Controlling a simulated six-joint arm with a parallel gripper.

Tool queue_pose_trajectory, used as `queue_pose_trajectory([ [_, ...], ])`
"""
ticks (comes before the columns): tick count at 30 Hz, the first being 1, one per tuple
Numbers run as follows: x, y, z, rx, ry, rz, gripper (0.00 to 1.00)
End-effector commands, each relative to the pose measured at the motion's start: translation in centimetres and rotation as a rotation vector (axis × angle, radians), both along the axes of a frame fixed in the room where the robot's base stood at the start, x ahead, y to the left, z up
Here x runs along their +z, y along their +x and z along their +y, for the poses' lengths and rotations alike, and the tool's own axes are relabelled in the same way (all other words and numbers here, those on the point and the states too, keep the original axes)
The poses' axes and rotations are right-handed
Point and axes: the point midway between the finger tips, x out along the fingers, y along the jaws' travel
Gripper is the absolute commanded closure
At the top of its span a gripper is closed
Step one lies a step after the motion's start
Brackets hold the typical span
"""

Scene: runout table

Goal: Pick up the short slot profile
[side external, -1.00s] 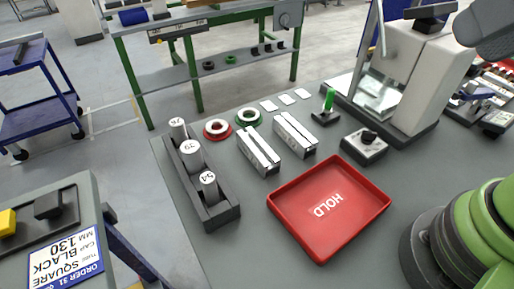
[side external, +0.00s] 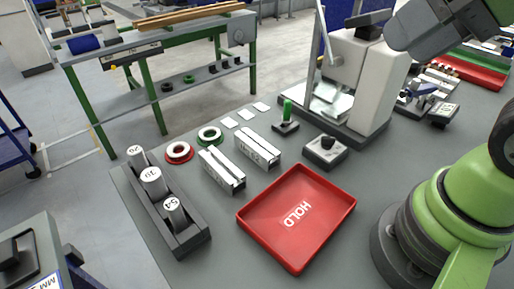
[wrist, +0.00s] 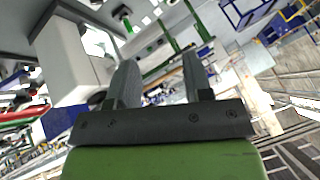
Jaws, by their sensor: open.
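Two silver slotted bars lie side by side on the grey table in the side external view, a left bar (side external: 222,168) and a right bar (side external: 257,148). They look similar in length, and I cannot tell which is the short slot profile. My gripper (wrist: 158,65) shows in the wrist view with its two dark fingers apart and nothing between them. It points out over the workshop, well away from the bars. In the side external view the gripper itself is outside the picture; only parts of my arm show at the right.
A red HOLD tray (side external: 298,218) lies in front of the bars. A dark rack (side external: 185,232) with numbered cylinders stands left. Red (side external: 179,152) and green (side external: 210,135) rings lie behind. A knobbed box (side external: 325,150), a green-handled stand (side external: 286,118) and a white machine (side external: 358,85) stand right.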

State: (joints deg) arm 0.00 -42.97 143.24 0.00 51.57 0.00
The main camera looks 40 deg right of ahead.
Motion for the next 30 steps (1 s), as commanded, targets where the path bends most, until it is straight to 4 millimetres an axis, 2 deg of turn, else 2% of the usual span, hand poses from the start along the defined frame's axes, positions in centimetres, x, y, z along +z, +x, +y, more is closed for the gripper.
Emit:
queue_pose_trajectory([
  [13, 0.0, 0.0, 0.0, 0.000, 0.000, 0.000, 0.54],
  [14, 0.0, 0.0, 0.0, 0.000, 0.000, 0.000, 0.52],
  [17, 0.0, 0.0, 0.0, 0.000, 0.000, 0.000, 0.29],
  [26, 0.0, 0.1, 0.0, 0.001, -0.001, 0.003, 0.28],
  [30, 0.2, 1.7, 0.0, 0.018, -0.018, 0.044, 0.28],
])
